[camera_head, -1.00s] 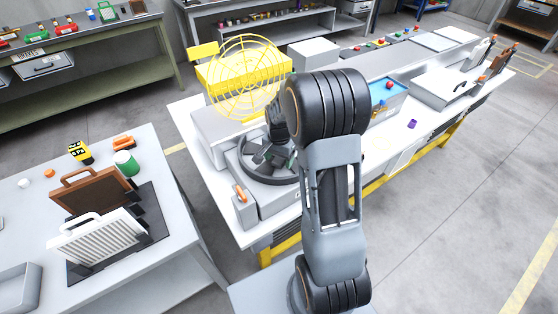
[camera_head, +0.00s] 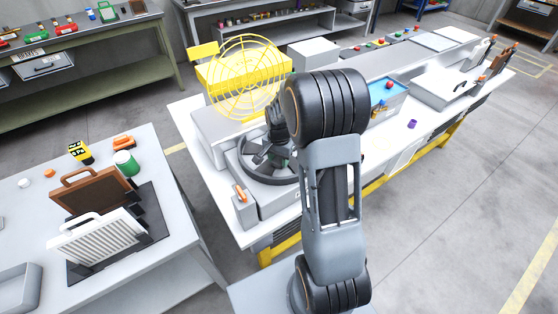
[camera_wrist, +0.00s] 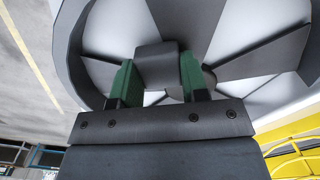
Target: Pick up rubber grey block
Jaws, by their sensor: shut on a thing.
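In the wrist view, a dark grey block (camera_wrist: 157,62) sits between the two green fingers of my gripper (camera_wrist: 158,75), with a finger against each side. The gripper is shut on it. Behind it is a round grey ring-shaped part (camera_wrist: 68,45) with dark wedge-like pieces and pale gaps around the middle. In the head view, this ring (camera_head: 272,181) lies on the grey machine on the white bench. My gripper (camera_head: 279,158) is low over the ring's middle, and my arm partly covers it. I cannot tell whether the block is clear of the ring.
A yellow wire guard (camera_head: 246,76) stands just behind the ring. A blue tray (camera_head: 387,98) and a purple piece (camera_head: 412,124) are to the right on the bench. A separate table (camera_head: 185,230) at left holds a brown and a white panel. Grey floor is open at right.

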